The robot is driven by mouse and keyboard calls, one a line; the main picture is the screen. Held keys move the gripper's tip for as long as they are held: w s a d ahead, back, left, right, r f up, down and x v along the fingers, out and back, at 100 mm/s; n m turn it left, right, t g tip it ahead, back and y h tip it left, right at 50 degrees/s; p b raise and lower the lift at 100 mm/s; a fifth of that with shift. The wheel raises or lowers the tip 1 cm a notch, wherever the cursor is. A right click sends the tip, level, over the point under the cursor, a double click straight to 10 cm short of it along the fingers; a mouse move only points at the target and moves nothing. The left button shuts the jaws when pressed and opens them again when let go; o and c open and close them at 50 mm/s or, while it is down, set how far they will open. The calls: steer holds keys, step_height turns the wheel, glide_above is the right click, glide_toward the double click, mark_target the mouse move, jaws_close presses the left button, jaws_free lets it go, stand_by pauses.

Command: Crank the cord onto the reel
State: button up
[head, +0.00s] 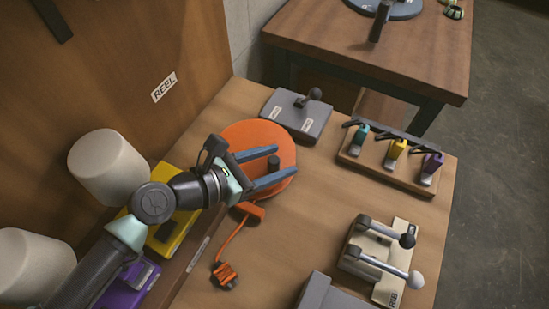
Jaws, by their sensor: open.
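The orange reel (258,137) lies flat on the workbench. A dark upright knob (273,164) stands on its right part. My gripper (283,163) is above the reel with its two blue fingers spread, one on each side of the knob. I cannot tell whether either finger touches the knob. An orange cord (232,236) runs from an orange block at the reel's front edge toward the viewer and ends at an orange plug (225,275) on the bench. My gripper and its fingers hide part of the reel.
A grey box with a lever (296,113) stands just behind the reel. A rack of coloured switches (396,155) and a cream lever panel (385,262) are to the right. A wooden panel with a REEL sign (164,87) rises at left. Bare bench lies right of the reel.

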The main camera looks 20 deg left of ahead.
step_height(320, 180, up, 10)
steer(key=shift+p, duration=1.2)
